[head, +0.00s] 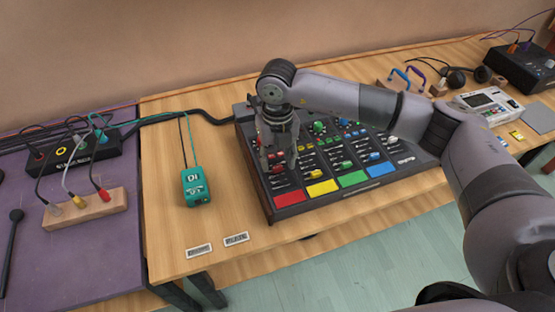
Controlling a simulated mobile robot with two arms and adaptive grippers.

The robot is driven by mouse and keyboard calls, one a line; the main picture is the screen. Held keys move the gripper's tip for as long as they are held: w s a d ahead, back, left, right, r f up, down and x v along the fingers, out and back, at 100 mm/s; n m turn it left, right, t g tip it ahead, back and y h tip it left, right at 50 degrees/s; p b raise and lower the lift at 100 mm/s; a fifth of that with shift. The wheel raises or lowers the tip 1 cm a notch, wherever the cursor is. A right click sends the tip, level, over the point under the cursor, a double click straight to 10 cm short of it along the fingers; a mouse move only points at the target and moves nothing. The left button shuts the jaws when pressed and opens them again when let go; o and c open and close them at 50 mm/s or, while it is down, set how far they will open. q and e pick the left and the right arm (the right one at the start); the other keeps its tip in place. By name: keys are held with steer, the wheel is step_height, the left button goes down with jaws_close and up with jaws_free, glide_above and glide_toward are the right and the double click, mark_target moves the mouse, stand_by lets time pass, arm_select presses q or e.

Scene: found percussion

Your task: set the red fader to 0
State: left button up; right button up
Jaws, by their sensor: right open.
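The mixer (330,208) is a dark, sloped console on the wooden table, with four columns of faders and knobs. The red fader (278,169) is in its leftmost column, above the red pad (289,198). My right gripper (279,163) reaches down over that column with its fingers apart. Its fingertips are at or close around the red fader; I cannot tell whether they touch it. The gripper hides much of that column, including part of the fader's slot and scale. My left gripper is not in view.
The yellow fader (313,174) stands just right of the gripper. A teal DI box (196,186) with cables sits left of the mixer. Two small labels (236,239) lie at the front edge. The table between the DI box and mixer is clear.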

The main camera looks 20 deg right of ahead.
steer(key=shift+f, duration=0.8)
steer(key=shift+c, duration=0.3)
jaws_close()
